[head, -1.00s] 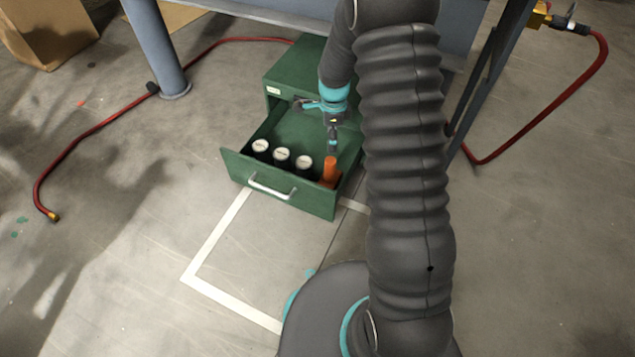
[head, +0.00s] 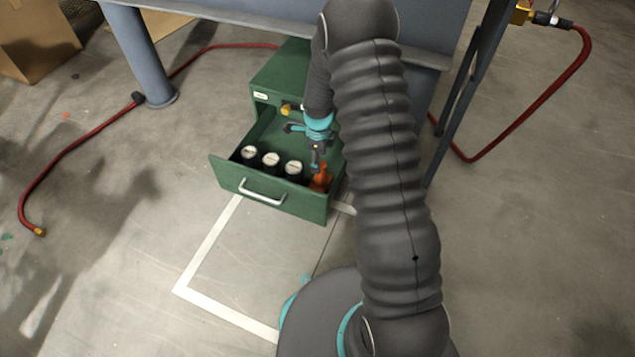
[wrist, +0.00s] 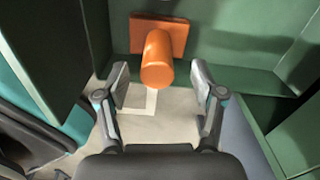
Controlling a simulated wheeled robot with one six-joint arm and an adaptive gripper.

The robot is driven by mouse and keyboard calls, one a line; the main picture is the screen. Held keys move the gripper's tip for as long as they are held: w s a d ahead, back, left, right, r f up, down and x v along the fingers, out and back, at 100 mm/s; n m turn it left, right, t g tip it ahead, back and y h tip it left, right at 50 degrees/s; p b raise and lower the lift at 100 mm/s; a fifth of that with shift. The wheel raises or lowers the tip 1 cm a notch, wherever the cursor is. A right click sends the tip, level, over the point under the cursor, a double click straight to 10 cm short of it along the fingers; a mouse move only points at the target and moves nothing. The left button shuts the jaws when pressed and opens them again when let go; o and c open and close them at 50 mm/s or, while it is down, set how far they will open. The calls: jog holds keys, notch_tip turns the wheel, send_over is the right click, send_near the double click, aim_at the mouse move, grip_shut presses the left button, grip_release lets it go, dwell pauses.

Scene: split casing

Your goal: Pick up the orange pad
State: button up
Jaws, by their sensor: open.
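The orange pad (head: 320,181) is in the right front corner of the open green drawer (head: 272,206). In the wrist view the orange pad (wrist: 157,62) shows as a flat square plate with a round stem pointing toward the camera. My gripper (head: 316,163) is over it in the head view and hides part of it. In the wrist view my gripper (wrist: 160,86) is open, with one finger on each side of the stem's near end. Gaps show between the fingers and the stem in that view.
Several dark cylinders with white tops (head: 271,160) stand in a row left of the pad. A small yellow thing (head: 290,109) is near the drawer's back. Drawer walls (wrist: 278,85) are close to the gripper. A red hose (head: 95,130) lies on the floor.

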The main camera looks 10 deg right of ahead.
aim_at(320, 177)
jog(key=shift+s+d+f+b, duration=0.15)
jog(key=shift+f+b, duration=0.05)
jog(key=shift+f, duration=1.1)
jog(key=shift+s+d+f+b, duration=0.1)
jog(key=shift+f+b, duration=0.1)
jog(key=shift+f, duration=1.1)
grip_shut()
